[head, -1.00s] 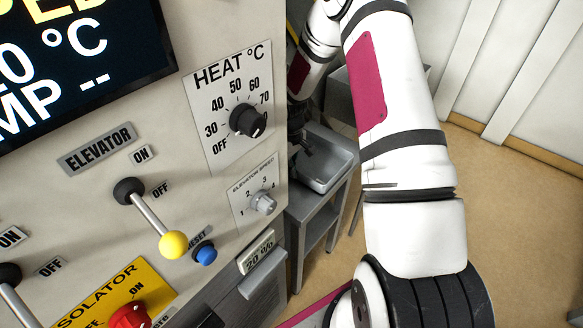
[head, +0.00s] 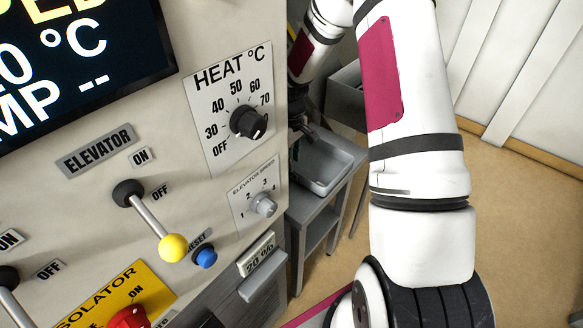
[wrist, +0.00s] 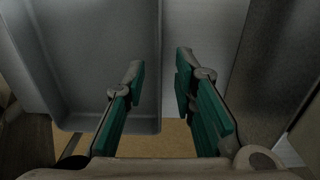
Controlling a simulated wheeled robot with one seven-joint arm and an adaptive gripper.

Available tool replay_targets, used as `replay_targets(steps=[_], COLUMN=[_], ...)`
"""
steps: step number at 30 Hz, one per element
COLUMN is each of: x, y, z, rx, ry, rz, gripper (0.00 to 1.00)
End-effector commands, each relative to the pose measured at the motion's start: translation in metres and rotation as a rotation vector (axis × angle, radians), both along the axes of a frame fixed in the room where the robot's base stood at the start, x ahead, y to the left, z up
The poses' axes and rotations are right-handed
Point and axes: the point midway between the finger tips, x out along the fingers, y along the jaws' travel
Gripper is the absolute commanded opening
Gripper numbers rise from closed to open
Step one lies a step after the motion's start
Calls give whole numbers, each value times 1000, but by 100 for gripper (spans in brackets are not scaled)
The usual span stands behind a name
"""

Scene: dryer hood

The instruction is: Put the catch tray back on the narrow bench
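The catch tray (head: 322,184) is a shallow grey metal tray. In the head view it sits on top of the narrow bench (head: 308,207), a grey metal stand beside the machine panel. My gripper (head: 300,125) is small and dark at the tray's far left part, partly hidden by the panel edge. In the wrist view the tray (wrist: 75,122) fills the left side. My gripper (wrist: 158,75) has its two green-padded fingers apart, with the tray's right rim running between them. I cannot tell whether either finger touches it.
The control panel (head: 215,190), with knobs and a yellow-tipped lever, stands close on the left. A grey bin-like box (head: 345,97) is behind the bench, partly behind my arm. Open tan floor (head: 525,220) lies to the right, up to a white wall.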

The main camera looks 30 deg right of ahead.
Motion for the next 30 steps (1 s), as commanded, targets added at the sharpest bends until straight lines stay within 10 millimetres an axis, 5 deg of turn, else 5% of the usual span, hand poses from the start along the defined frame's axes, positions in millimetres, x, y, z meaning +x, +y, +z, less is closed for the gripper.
replay_targets(steps=[6, 12, 30], x=[0, -1, -1], y=[1, 2, 2], z=[42, 63, 66], rx=[0, 1, 1], ry=[-2, 0, 0], rz=[0, 0, 1], gripper=[25, 25, 25])
